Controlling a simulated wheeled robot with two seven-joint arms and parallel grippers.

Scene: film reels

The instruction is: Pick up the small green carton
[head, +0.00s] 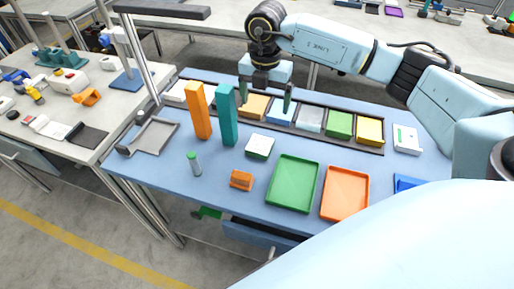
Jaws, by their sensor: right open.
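A small carton with green sides and a pale top (260,146) lies on the blue tabletop, left of centre, in front of the dark rack. A green block (339,124) sits in the right part of the rack; I cannot tell which of these is the carton named. My right gripper (266,97) reaches in from the right and points down over the rack. Its two dark fingers are spread apart with nothing visibly held, behind the pale-topped carton and apart from it. My left gripper is not in view.
The rack (384,151) holds several coloured boxes. An orange tower (199,111) and a teal tower (228,115) stand left of the carton. A green tray (293,184), orange tray (345,193), orange block (241,180) and small cylinder (194,164) lie nearer the front edge.

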